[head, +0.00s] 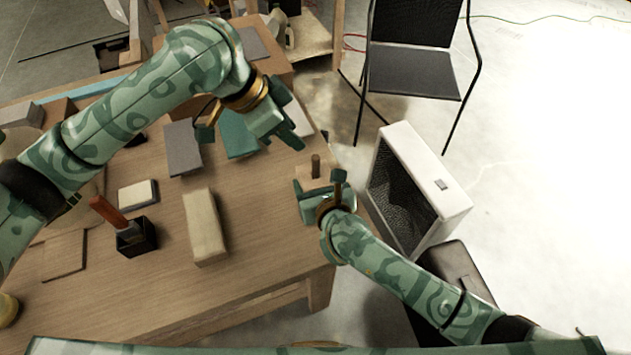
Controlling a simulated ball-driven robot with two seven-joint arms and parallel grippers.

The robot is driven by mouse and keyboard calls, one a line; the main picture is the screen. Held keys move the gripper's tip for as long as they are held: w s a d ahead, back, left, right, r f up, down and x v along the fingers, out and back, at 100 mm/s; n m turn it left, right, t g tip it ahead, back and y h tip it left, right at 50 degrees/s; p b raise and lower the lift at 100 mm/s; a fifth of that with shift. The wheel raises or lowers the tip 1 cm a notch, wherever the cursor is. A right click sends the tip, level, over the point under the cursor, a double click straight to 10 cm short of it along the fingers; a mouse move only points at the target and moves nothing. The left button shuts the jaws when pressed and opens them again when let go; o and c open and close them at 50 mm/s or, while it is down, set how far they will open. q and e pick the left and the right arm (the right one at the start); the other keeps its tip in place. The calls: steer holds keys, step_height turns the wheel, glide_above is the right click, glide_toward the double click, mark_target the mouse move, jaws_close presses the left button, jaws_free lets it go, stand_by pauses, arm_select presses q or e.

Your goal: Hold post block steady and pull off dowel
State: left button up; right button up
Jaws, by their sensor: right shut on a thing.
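The post block (317,182) is a small tan wooden block near the right edge of the workbench. A brown dowel (316,164) stands upright from it. My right gripper (318,187) is shut on the post block, and its fingers and hand hide the block's lower part. My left gripper (248,136) hangs higher, left of and beyond the dowel, and is apart from it. It appears open and empty, with part of it turned from view.
The wooden workbench (265,235) holds a pale block (205,227), a dark holder (136,238) with an orange-handled tool (108,214), a small cream block (138,194) and a grey slab (183,148). A white heater-like box (427,172) and a dark chair (415,72) stand beyond its right edge.

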mark_target(316, 171)
arm_select(q)
steer(key=d+m, duration=0.1)
steer(key=w+d+m+g, duration=0.1)
steer(key=d, duration=0.1)
steer(key=w+d+m+y, duration=0.1)
steer(key=shift+w+d+f+g, duration=0.15)
steer(key=shift+f+g, duration=0.25)
arm_select(e)
steer(key=shift+d, duration=0.1)
arm_select(q)
steer(key=shift+f+m+g+y, duration=0.2)
steer(key=shift+f+m, duration=0.45)
steer(key=shift+f, duration=0.95)
steer(key=shift+f+m+g+y, duration=0.15)
steer(key=shift+f+m+y, duration=0.35)
steer(key=shift+f, duration=1.15)
steer(key=shift+f+m+g+y, duration=0.15)
steer(key=shift+f+m, duration=0.6)
steer(key=shift+f, duration=0.85)
jaws_close()
